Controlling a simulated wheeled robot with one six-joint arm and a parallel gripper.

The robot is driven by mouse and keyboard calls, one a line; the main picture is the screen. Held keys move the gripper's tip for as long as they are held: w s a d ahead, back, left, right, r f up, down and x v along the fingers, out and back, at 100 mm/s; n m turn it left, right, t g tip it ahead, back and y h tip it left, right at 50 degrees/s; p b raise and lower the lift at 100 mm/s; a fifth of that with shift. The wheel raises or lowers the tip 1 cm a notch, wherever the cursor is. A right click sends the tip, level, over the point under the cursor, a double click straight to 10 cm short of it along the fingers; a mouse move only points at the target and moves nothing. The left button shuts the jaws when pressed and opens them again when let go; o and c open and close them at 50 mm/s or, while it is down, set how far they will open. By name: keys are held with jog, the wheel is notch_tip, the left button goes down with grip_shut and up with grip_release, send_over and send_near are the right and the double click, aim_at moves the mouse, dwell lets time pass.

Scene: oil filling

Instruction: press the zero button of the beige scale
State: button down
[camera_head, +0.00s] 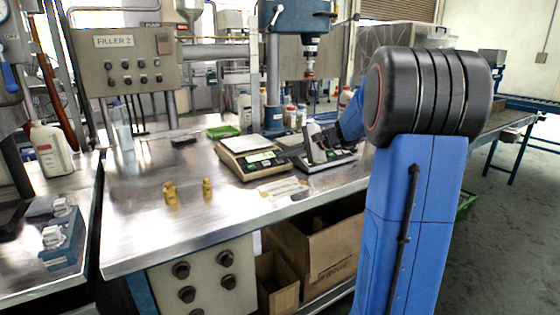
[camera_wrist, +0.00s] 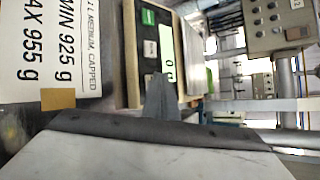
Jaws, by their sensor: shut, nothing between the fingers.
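The beige scale (camera_head: 238,148) stands on the steel bench, with a flat weighing plate and a lit green display on its front. In the head view my gripper (camera_head: 308,149) is right of the beige scale, partly hidden by my arm.
A darker scale (camera_head: 340,161) stands right of the beige one, close to my gripper. A printed card (camera_wrist: 75,45) with weight limits lies in front of the beige scale. Brass fittings (camera_head: 170,193) stand on the left of the bench.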

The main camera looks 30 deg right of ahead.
jog(key=shift+r, duration=0.1)
jog(key=shift+s+r, duration=0.3)
jog(key=shift+r, duration=0.35)
jog(key=shift+r, duration=0.1)
jog(key=r, duration=0.1)
jog(key=s+r, duration=0.1)
jog(key=r, duration=0.2)
jog(key=shift+s+r, duration=0.3)
jog(key=shift+s, duration=0.1)
dwell(0.7)
